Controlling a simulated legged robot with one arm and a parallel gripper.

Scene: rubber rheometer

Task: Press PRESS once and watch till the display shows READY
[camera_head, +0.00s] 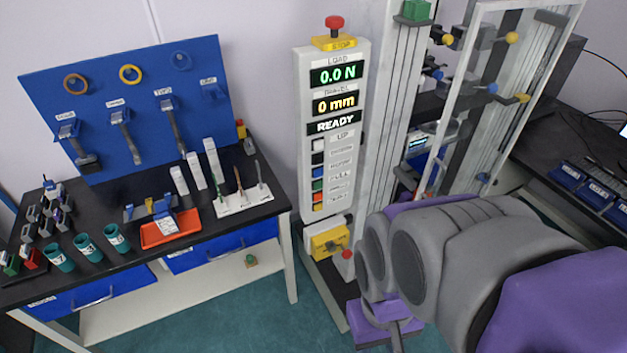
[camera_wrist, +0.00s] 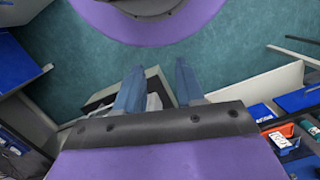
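A tall pale control panel (camera_head: 333,130) stands in the middle of the head view. Its display reads LOAD 0.0 N (camera_head: 336,74), TRAVEL 0 mm (camera_head: 335,103) and READY (camera_head: 333,123). Below runs a column of small coloured buttons (camera_head: 318,172) with labels beside them; most are too small to read, so I cannot tell which is PRESS. A red mushroom button on a yellow STOP block (camera_head: 334,41) sits on top. My gripper (camera_wrist: 158,85) shows in the wrist view with its two fingers apart and nothing between them, above the floor. It touches no button that I can see.
A tall machine frame (camera_head: 455,110) stands right of the panel, with my arm in front. A yellow box (camera_head: 328,242) with a red knob is low on the panel. At left is a black bench (camera_head: 100,262) with a blue tool board (camera_head: 135,100), cups and an orange tray (camera_head: 150,238).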

